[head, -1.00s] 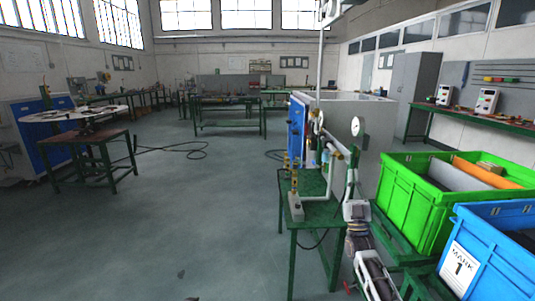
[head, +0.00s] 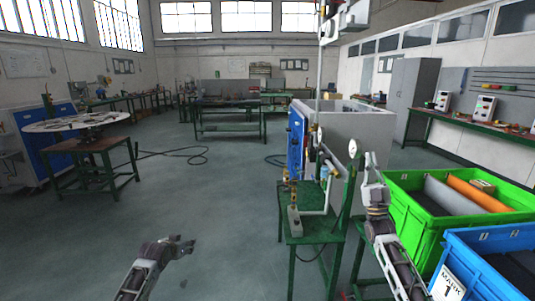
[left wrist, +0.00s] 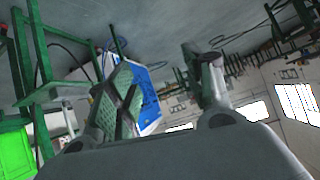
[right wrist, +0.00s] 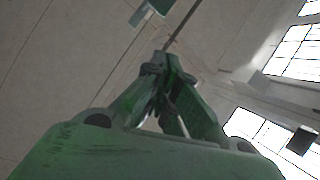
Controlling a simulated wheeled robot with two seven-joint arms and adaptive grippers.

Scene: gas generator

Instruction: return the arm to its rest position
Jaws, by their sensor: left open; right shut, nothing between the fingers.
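My left gripper (head: 188,243) is in the lower left part of the head view, over the bare floor. Its fingers stand apart with nothing between them, as the left wrist view (left wrist: 160,82) also shows. My right gripper (head: 370,160) points upward beside the green crate (head: 425,222) and to the right of the green stand (head: 318,226). In the right wrist view (right wrist: 163,62) its fingers meet at the tips and hold nothing. Both arms enter from the bottom of the head view, and their lower links are out of sight.
A blue crate (head: 478,252) marked 1 is at the lower right, close to my right arm. The green stand carries pipes, a gauge (head: 353,148) and small fittings. A round-topped table (head: 76,124) stands at the far left. The floor in the middle is clear.

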